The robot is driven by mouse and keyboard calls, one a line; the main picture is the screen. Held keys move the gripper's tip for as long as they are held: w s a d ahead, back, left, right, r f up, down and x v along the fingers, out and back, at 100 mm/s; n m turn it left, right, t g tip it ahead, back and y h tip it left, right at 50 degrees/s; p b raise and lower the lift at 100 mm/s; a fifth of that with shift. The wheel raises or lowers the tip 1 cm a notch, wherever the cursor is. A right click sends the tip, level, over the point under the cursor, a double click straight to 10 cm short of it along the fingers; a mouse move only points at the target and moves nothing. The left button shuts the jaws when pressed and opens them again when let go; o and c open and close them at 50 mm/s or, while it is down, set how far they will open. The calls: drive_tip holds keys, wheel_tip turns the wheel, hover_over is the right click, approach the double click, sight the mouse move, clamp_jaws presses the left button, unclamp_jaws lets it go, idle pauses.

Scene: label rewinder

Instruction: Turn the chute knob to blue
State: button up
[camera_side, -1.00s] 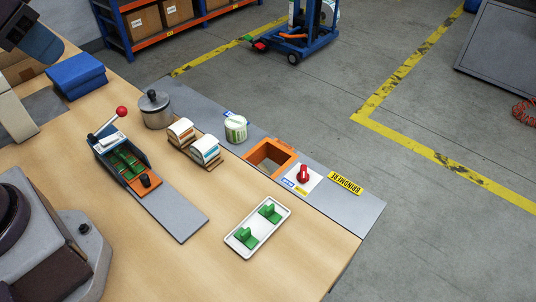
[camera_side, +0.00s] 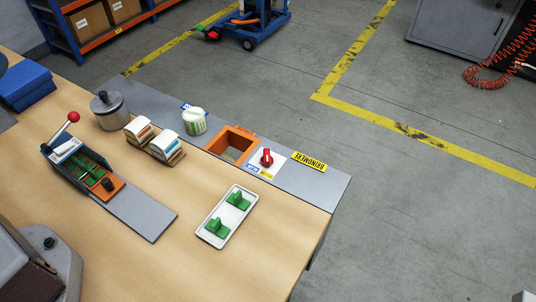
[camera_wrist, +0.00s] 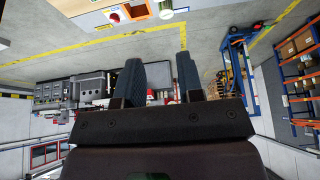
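The red chute knob (camera_side: 267,157) stands on a white plate (camera_side: 280,160) near the right end of the grey strip. A blue label (camera_side: 252,168) and a yellow label (camera_side: 266,175) lie along the plate's near edge. Which way the knob points is too small to tell. The orange chute opening (camera_side: 230,144) is just left of it. In the wrist view, the knob (camera_wrist: 114,17) shows small at the top, well away from my gripper (camera_wrist: 160,70). My gripper's two dark fingers are apart with nothing between them. The gripper is outside the side view.
A white tray (camera_side: 226,232) with green pieces lies in front of the knob. A lever press (camera_side: 80,165), a metal pot (camera_side: 109,110), label stacks (camera_side: 153,139) and a white-green roll (camera_side: 194,122) stand to the left. The table's right edge is close to the knob.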

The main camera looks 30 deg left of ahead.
drive_tip(key=shift+o, duration=0.2)
drive_tip(key=w+d+f+g, duration=0.2)
drive_tip(key=w+d+f, duration=0.2)
drive_tip(key=w, duration=0.3)
drive_tip(key=w+d+f+g, duration=0.3)
drive_tip(key=w+d+f, duration=0.1)
drive_tip(key=w, duration=0.3)
drive_tip(key=shift+w+d, duration=0.3)
drive_tip(key=shift+d, duration=0.25)
drive_tip(key=n, duration=0.7)
hover_over(268, 160)
wheel_tip(268, 160, down, 14)
wheel_tip(268, 160, down, 12)
drive_tip(key=shift+r, duration=0.1)
drive_tip(key=shift+c, duration=0.2)
clamp_jaws()
